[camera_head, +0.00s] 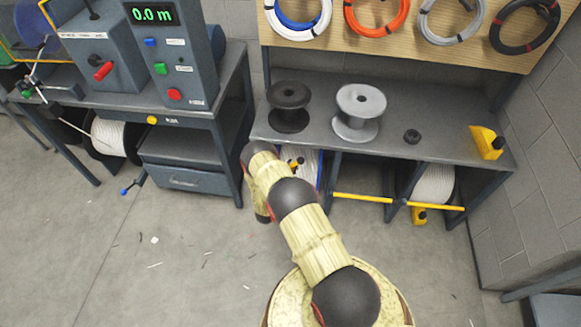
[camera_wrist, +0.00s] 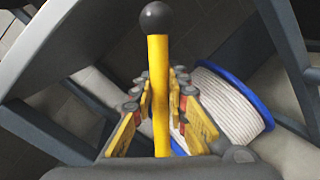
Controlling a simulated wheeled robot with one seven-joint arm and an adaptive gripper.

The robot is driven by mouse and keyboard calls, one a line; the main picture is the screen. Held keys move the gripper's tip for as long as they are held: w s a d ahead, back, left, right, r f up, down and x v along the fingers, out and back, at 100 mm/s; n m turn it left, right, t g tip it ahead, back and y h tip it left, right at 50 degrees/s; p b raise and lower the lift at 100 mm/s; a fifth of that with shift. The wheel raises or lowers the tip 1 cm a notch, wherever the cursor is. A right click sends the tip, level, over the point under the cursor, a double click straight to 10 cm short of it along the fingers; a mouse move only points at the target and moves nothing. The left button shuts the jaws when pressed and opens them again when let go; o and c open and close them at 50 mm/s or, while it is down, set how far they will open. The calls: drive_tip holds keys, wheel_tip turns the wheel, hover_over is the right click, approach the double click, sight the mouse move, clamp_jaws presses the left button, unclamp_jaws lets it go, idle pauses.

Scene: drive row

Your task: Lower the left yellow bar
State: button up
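The left yellow bar (camera_wrist: 158,100) shows in the wrist view as an upright yellow rod with a black ball (camera_wrist: 157,18) on its top end. My gripper (camera_wrist: 160,92) has its yellow-padded fingers apart, one on each side of the bar. Gaps show between the bar and the nearer parts of the pads; contact at the fingertips cannot be told. In the head view my arm reaches to the left bay under the bench and hides most of this bar. A small yellow piece with a dark knob (camera_head: 296,163) shows there beside my arm.
Two other yellow bars, middle (camera_head: 362,197) and right (camera_head: 435,206), lie across their bays. A white cable reel with a blue rim (camera_wrist: 230,105) stands right of the gripper. The bench top (camera_head: 385,147) carries spools above. Dark frame posts stand close by. The floor (camera_head: 190,260) is mostly open.

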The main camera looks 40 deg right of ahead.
clamp_jaws()
idle(0.4)
